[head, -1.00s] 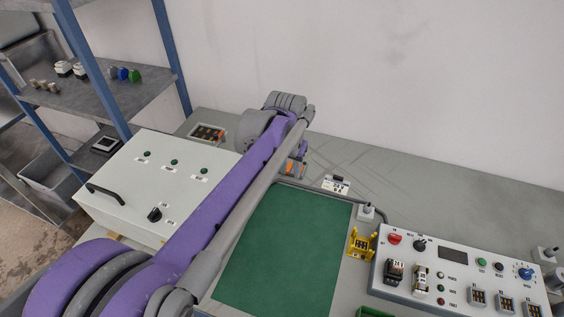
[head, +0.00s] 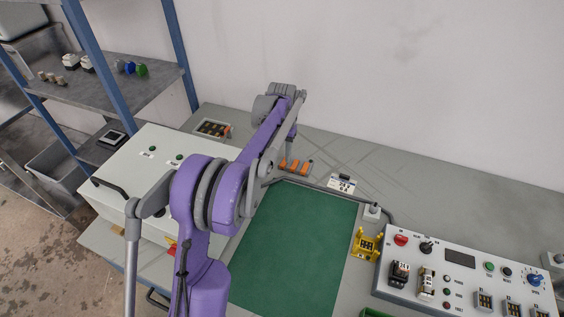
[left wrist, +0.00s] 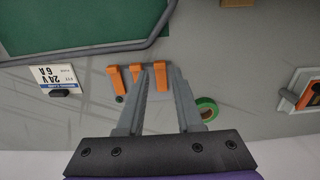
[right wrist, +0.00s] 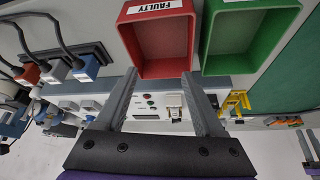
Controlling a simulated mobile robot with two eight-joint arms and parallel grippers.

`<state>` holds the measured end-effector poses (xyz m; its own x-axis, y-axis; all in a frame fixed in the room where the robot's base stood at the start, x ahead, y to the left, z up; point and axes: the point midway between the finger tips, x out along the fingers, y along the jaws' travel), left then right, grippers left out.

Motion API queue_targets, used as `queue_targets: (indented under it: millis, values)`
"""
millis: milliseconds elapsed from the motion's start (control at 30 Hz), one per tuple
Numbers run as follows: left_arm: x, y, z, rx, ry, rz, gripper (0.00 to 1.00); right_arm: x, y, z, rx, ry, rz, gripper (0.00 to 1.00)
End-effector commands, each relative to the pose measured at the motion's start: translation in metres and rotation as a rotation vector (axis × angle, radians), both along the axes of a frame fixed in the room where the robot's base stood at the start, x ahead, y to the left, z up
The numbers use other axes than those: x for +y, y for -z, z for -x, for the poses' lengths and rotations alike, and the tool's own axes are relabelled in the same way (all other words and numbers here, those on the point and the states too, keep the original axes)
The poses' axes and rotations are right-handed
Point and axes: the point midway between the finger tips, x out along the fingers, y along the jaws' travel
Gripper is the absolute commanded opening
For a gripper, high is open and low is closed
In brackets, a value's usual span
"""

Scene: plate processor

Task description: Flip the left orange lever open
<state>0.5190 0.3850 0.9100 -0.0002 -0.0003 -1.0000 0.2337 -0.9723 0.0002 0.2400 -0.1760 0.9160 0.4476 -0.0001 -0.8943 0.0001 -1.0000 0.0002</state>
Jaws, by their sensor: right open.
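Three orange levers (head: 294,167) stand in a row behind the green mat, partly hidden by my left arm in the head view. The left wrist view shows them upside down relative to the head view: one lever (left wrist: 115,77), a middle lever (left wrist: 136,74) and the end lever (left wrist: 160,85), which is the left one in the head view. My left gripper (left wrist: 161,72) is open, with the end lever showing between its fingertips; I cannot tell whether they touch. My right gripper (right wrist: 159,73) is open and empty near a red FAULTY bin.
The green mat (head: 290,245) lies in front of the levers, with a grey cable along its edge. A white label (head: 341,184) is right of them, a white cabinet (head: 150,150) at left. A control panel (head: 450,268) stands right. A green tape roll (left wrist: 207,108) lies beside my left gripper.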

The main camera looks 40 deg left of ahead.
Motion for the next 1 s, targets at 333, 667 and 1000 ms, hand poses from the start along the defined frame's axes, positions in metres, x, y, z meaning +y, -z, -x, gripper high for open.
queue_targets:
  millis: [333, 667, 1000]
  values:
    - [0.000, 0.036, 0.000, -0.001, 0.000, 0.000, 0.35, 0.000, 0.001, 0.000, 0.001, 0.000, 0.000, 0.70]
    - [0.000, 0.037, 0.000, -0.001, 0.000, 0.000, 0.24, 0.000, 0.001, 0.000, 0.001, 0.000, 0.000, 0.70]
    - [0.000, 0.036, 0.000, -0.001, 0.000, 0.000, 0.00, 0.000, 0.001, 0.000, 0.001, 0.000, 0.000, 0.70]
